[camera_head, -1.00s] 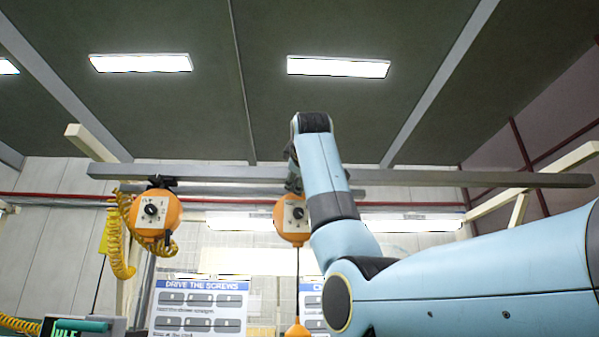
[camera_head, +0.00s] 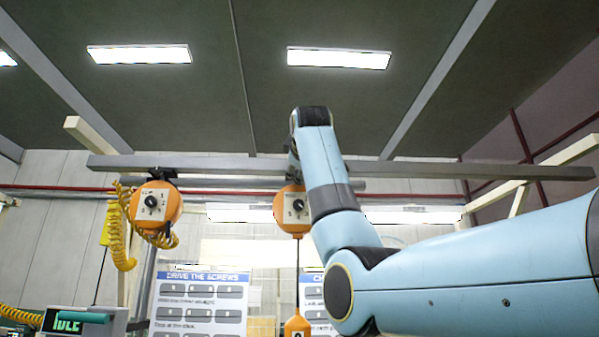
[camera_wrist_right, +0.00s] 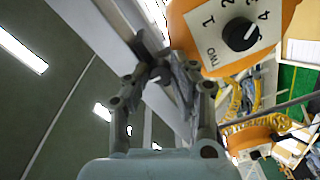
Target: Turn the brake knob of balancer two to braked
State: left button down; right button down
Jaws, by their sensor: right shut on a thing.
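Balancer two is an orange round housing (camera_head: 291,222) hanging from a grey rail in the head view, partly covered by my right arm. In the right wrist view its white plate (camera_wrist_right: 214,45) reads TWO, with numbers 1 to 4 around a black dial knob (camera_wrist_right: 241,34). My right gripper (camera_wrist_right: 158,76) is at the top of balancer two, beside the plate and below the rail. Its fingers are shut on a small dark part there, which looks like the brake knob; the fingers hide most of it, so its setting cannot be read. My left gripper is not in view.
Another orange balancer (camera_head: 156,222) with a yellow coiled hose (camera_head: 118,235) hangs to the left on the same rail (camera_head: 230,165). Instruction boards (camera_head: 200,300) stand below. An orange piece (camera_head: 297,325) hangs on balancer two's cable. A box showing IDLE (camera_head: 70,321) is at lower left.

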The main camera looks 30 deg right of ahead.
jog(key=shift+f+m, duration=0.1)
jog(key=shift+m, duration=0.2)
jog(key=m+h+b, duration=0.1)
jog(key=m+b, duration=0.2)
jog(key=m, duration=1.4)
jog(key=shift+a+f+m, duration=0.1)
jog(key=shift+m, duration=0.2)
jog(key=c, duration=1.1)
grip_release()
jog(key=shift+m, duration=0.3)
